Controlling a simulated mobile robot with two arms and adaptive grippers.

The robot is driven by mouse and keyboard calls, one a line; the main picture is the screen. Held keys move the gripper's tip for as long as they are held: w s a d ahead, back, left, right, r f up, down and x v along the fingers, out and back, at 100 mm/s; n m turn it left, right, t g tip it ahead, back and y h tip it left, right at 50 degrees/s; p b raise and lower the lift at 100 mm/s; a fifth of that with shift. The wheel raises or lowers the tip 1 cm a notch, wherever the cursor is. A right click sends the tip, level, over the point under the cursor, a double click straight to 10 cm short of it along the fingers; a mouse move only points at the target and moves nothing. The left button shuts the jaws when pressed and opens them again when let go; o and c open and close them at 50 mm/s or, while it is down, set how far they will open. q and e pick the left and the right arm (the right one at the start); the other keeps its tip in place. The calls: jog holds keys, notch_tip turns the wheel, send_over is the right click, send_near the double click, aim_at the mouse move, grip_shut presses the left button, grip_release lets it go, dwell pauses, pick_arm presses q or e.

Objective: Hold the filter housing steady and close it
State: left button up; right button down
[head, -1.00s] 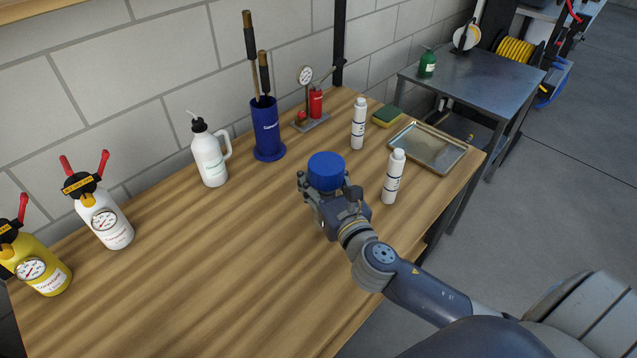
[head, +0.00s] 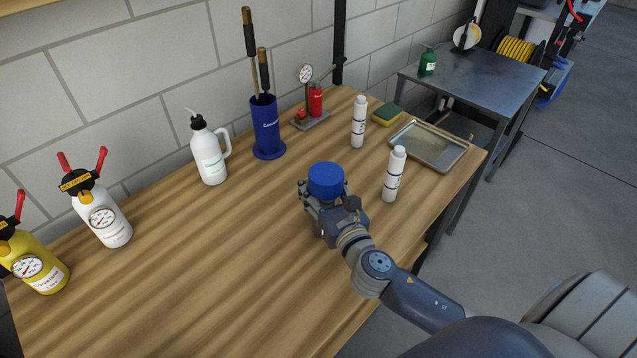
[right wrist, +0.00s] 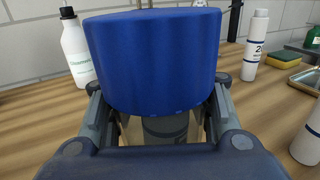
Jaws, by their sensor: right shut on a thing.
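A tall blue cylinder with a wide foot and white lettering (head: 267,132), which looks like the filter housing, stands upright on the table near the wall. Dark rods with brown parts stick up out of its top. My right gripper (head: 324,206) is shut on a short, wide blue cap (head: 326,178) near the table's middle, right of and nearer than the cylinder. In the right wrist view the cap (right wrist: 152,60) fills the upper middle, above my fingers (right wrist: 158,125). It hides the grip and much behind it. My left gripper is not in view.
White tubes stand at the right (head: 394,175) and behind it (head: 358,122). A white jug (head: 209,155) is left of the cylinder; a gauge pump (head: 311,115) is right of it. A metal tray (head: 429,144) and sponge (head: 387,115) lie far right.

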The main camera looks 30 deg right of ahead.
jog(key=c, duration=0.8)
grip_release()
jog(key=b, duration=0.3)
send_near(332, 205)
jog(key=shift+w+d, duration=0.15)
jog(key=shift+w, duration=2.2)
